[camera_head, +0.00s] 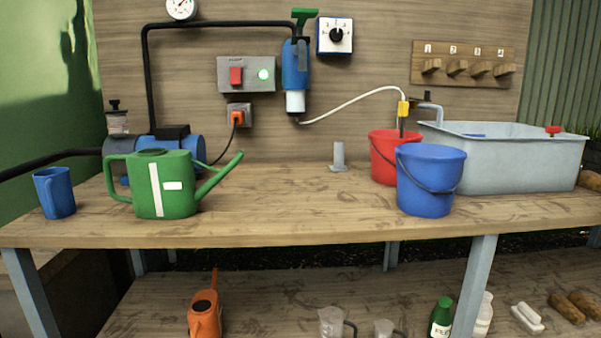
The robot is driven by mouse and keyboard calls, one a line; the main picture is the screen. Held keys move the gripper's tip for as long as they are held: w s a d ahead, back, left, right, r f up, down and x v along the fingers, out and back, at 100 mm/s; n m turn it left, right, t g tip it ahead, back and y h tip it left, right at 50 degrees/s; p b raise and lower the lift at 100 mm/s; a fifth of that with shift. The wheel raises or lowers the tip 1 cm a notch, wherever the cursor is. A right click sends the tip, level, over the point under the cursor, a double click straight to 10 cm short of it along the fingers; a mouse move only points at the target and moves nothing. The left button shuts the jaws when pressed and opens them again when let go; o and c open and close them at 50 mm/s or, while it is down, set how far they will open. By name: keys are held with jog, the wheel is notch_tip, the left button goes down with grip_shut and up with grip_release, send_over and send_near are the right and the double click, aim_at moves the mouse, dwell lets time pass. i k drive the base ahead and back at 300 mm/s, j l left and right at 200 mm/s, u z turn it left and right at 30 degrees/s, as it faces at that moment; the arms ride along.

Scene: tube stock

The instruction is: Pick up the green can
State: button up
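The green can (180,192) is a watering can with a white stripe and a small white label. It stands upright on the wooden bench top, left of the middle. Its handle is on the left and its spout points up to the right. My gripper is not in view.
A blue jug (54,193) stands left of the can, and a blue pump (183,149) is close behind it. A red bucket (386,158), blue bucket (430,182) and grey trough (505,160) stand at right.

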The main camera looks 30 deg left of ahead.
aim_at(162, 179)
jog(key=u, duration=2.05)
